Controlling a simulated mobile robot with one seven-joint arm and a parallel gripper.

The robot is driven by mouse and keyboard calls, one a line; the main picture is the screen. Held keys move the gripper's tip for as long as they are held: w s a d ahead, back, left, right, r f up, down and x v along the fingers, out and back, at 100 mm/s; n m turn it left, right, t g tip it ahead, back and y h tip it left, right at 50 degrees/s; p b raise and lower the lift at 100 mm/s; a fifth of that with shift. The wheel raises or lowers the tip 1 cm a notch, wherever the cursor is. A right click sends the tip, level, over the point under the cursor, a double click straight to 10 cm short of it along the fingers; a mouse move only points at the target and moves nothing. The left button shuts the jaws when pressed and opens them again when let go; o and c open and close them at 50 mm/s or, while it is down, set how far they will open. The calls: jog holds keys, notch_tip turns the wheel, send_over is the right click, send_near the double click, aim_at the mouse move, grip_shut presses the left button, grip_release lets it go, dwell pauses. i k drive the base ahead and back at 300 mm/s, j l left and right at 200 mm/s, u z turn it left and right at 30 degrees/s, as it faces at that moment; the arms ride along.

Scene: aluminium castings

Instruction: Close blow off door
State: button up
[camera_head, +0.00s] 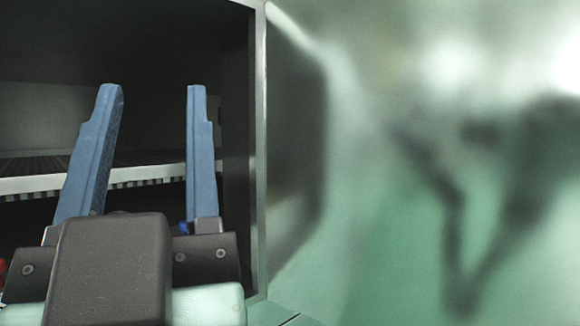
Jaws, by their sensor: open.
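A large shiny metal panel (400,200) fills the right half of the view and appears to be the blow off door, standing open. It meets the right side of a dark cabinet opening along a bright vertical edge (261,150). Its outer end and any handle are out of view. My gripper (153,92) is at the left, in front of the opening. Its two blue fingers point up and forward, wide apart, with nothing between them. The fingers are left of the panel, and a gap shows between them and it.
Inside the opening, a slatted shelf (142,175) with a pale front edge runs across behind the fingers. A pale back wall (45,115) shows above it. The panel carries blurred dark reflections. A small red thing at the far left edge is too cut off to identify.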

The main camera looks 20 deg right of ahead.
aim_at(423, 157)
jog(key=k+l+u, duration=0.35)
jog(key=l, duration=0.35)
jog(key=k+l+u, duration=0.3)
jog(key=l, duration=0.35)
jog(key=k+l+u, duration=0.35)
jog(key=k+l, duration=0.15)
jog(key=l+u, duration=0.15)
jog(key=l, duration=0.3)
jog(key=k+l+u, duration=0.15)
jog(key=l, duration=0.3)
jog(key=k+l+u, duration=0.15)
jog(key=l, duration=0.3)
jog(key=k+l+u, duration=0.15)
jog(key=l, duration=0.25)
jog(key=k+l+u, duration=0.15)
jog(key=l, duration=0.3)
jog(key=i+l, duration=0.1)
jog(key=l, duration=0.4)
jog(key=l+u, duration=0.15)
jog(key=l, duration=0.3)
jog(key=i, duration=0.05)
